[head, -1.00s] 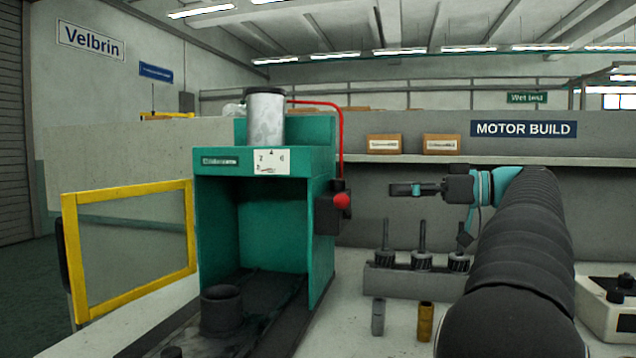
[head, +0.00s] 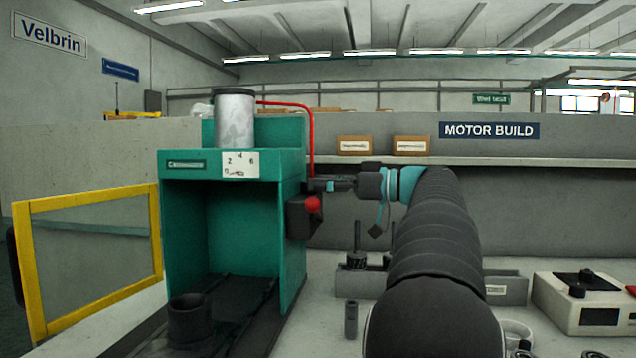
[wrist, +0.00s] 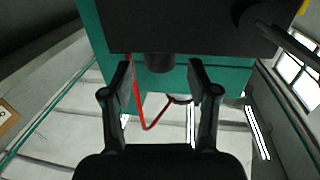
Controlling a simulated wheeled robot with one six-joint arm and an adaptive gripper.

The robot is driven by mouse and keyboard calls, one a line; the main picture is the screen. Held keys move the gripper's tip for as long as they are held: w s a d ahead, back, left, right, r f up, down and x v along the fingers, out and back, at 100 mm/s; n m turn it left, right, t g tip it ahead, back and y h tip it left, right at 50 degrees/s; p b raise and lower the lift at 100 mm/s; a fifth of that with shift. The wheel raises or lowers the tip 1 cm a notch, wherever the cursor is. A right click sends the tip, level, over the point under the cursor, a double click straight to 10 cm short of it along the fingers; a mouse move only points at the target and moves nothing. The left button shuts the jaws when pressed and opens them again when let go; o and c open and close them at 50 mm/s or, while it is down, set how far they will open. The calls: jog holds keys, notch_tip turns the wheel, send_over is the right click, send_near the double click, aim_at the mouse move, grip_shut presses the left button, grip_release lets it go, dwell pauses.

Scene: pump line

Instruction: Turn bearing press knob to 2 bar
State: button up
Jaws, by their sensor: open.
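The bearing press (head: 233,165) is a green open-fronted frame at left centre in the head view, with a metal cylinder on top. My gripper (head: 314,186) is just above this box. In the wrist view, my open gripper (wrist: 160,78) has a finger either side of a short dark knob (wrist: 160,62) on the box, with gaps showing.
A red hose (head: 313,130) runs from the press top down near my gripper. A yellow-framed guard (head: 30,270) stands open at left. A rack (head: 510,288) and a white instrument box (head: 590,305) are on the bench at right.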

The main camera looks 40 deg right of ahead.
jog(key=shift+w+a, duration=0.3)
jog(key=shift+w, duration=0.25)
grip_shut()
